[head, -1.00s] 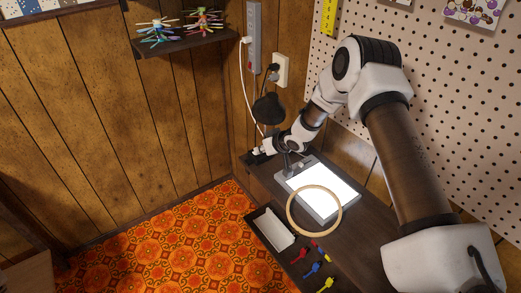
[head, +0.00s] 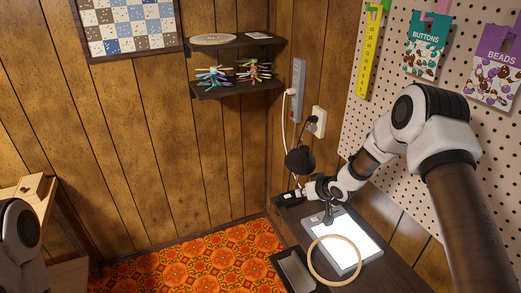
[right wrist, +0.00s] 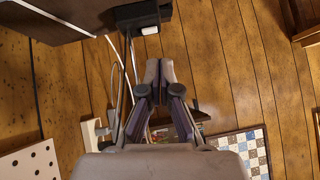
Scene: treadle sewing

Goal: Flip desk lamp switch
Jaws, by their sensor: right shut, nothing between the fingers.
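The black desk lamp (head: 300,160) stands at the back corner of the dark desk, its shade in front of the wall. A small dark block with a white part, which looks like the lamp's base and switch (head: 289,196), sits at the desk's far end. In the right wrist view a dark block (right wrist: 137,15) with a white switch-like part (right wrist: 150,30) shows above the fingertips. My right gripper (head: 303,193) is close beside it; in the right wrist view the gripper (right wrist: 160,65) is shut and empty, with a gap to the block. My left gripper is out of view.
A lit white light pad (head: 345,240) and a wooden hoop (head: 334,261) lie on the desk under my right arm. A power strip (head: 298,88) and outlet (head: 319,122) with cords are on the wall. A pegboard (head: 430,115) stands at right.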

